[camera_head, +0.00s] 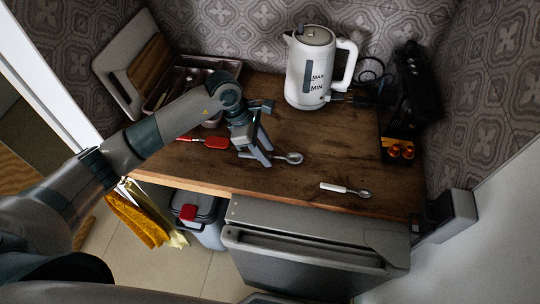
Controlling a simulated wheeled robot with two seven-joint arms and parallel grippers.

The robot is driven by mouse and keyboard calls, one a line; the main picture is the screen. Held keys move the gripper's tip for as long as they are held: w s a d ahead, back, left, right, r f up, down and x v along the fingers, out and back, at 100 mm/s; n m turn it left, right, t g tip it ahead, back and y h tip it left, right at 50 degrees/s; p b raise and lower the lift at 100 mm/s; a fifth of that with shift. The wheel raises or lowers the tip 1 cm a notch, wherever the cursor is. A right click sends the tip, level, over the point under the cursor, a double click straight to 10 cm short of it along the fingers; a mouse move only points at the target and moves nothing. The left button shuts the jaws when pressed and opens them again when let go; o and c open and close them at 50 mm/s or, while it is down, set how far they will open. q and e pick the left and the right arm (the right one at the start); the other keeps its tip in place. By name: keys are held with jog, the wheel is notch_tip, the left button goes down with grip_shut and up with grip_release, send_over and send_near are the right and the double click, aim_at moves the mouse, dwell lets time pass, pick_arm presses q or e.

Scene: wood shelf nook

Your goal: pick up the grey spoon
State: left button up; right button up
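The grey spoon (291,158) lies on the wooden counter, with its bowl to the right and its handle running left under my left gripper. My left gripper (268,156) points down over the handle, its two fingers apart. I cannot tell whether the fingers touch the handle, and the gripper hides part of it. A second spoon with a white handle (345,189) lies nearer the front edge, to the right. My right gripper is not in view.
A red-handled utensil (208,142) lies left of my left gripper. A white kettle (311,70) stands at the back, with a black appliance (415,85) to its right. A metal tray (187,72) is at the back left. The counter's right-middle is clear.

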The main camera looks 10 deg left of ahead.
pick_arm(q)
jog(key=shift+f, duration=0.1)
dwell(0.6)
grip_shut()
